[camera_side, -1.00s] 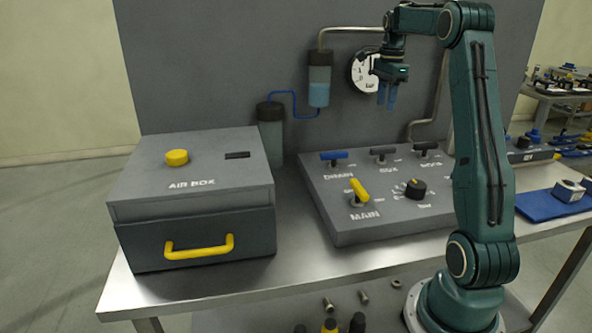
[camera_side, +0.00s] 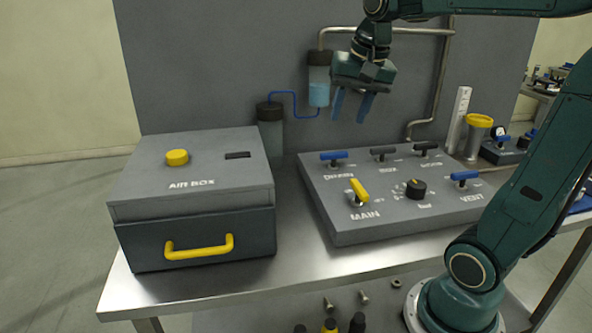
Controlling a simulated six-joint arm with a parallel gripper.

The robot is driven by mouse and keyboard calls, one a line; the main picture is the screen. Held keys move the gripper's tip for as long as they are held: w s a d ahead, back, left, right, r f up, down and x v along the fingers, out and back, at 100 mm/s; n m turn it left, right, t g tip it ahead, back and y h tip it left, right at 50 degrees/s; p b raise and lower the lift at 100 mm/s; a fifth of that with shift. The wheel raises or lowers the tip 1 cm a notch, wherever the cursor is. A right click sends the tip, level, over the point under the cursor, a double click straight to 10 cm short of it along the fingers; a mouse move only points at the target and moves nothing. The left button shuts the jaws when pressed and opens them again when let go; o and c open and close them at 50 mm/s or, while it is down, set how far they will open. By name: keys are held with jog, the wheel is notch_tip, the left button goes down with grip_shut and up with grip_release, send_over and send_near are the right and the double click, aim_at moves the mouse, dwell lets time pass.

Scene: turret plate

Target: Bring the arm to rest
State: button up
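My gripper (camera_side: 352,106) hangs in the air above the back of the valve panel, with its two blue fingers pointing down. The fingers are apart and nothing shows between them.
The grey valve panel (camera_side: 335,222) carries a yellow MAIN handle (camera_side: 359,190), a black knob (camera_side: 416,188) and blue handles marked DRAIN (camera_side: 334,155) and VENT (camera_side: 465,177). The AIR BOX (camera_side: 135,185) stands left, its drawer shut. Bare steel table (camera_side: 300,275) lies between them.

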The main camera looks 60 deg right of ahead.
jog(key=s+a+f+n+t, duration=0.1)
jog(key=s+a+f+n, duration=0.2)
jog(key=s+a+n, duration=0.2)
jog(key=s+a+f+n+t+y, duration=0.1)
jog(key=s+a+f+n, duration=0.2)
jog(key=s+a+n, duration=0.2)
jog(key=shift+s+a+f+n, duration=0.3)
jog(key=shift+s+a+n, duration=0.1)
jog(key=shift+a, duration=0.45)
jog(key=shift+w, duration=0.1)
jog(key=shift+c, duration=0.2)
